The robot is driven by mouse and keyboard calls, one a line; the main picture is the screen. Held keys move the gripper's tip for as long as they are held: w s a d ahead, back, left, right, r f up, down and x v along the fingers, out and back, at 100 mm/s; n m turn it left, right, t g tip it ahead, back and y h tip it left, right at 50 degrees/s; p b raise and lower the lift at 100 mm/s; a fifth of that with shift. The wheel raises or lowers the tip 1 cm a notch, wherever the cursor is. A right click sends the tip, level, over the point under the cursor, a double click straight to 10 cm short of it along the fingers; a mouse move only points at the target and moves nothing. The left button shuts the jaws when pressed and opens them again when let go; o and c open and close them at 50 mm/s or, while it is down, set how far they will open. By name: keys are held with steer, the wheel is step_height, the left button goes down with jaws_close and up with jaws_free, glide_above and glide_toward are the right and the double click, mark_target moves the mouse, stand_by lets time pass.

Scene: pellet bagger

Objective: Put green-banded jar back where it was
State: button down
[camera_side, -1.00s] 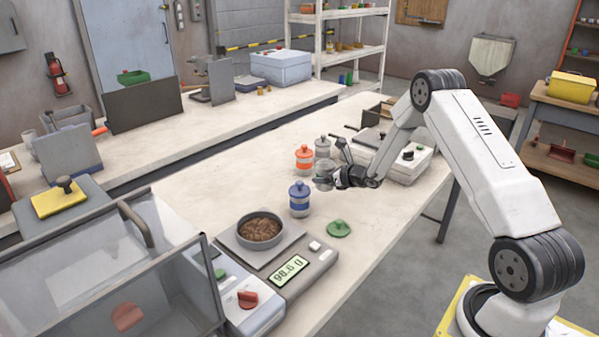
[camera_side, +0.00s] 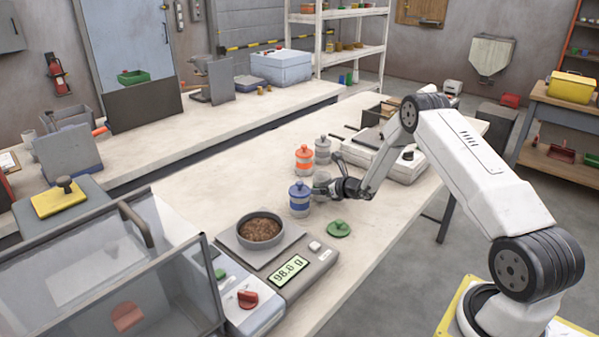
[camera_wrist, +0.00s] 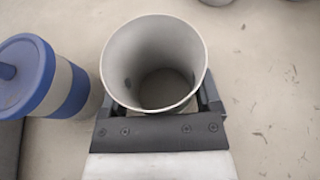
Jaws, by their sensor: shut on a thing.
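My gripper (camera_side: 328,189) is shut on an open, lidless pale jar (camera_side: 320,181), just right of the blue-banded jar (camera_side: 299,199). In the wrist view the held jar (camera_wrist: 153,65) is upright, seen from above, and looks empty inside. Its band is hidden, so I cannot tell its colour. I cannot tell whether it touches the table. The blue-banded jar, lidded, also shows left of it in the wrist view (camera_wrist: 38,78). A green lid (camera_side: 339,229) with a knob lies on the table in front of my gripper.
An orange-banded jar (camera_side: 304,159) and a grey-banded jar (camera_side: 322,150) stand behind. A bowl of brown pellets (camera_side: 260,229) sits on the scale (camera_side: 291,268). A white machine (camera_side: 383,157) stands behind my gripper. Bare table (camera_side: 250,190) lies left of the jars.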

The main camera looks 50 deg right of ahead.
steer(key=shift+f, duration=0.1)
stand_by(0.3)
jaws_free()
steer(key=shift+f, duration=0.1)
steer(key=shift+s+r, duration=0.45)
steer(key=shift+s, duration=0.15)
steer(key=shift+v, duration=5.35)
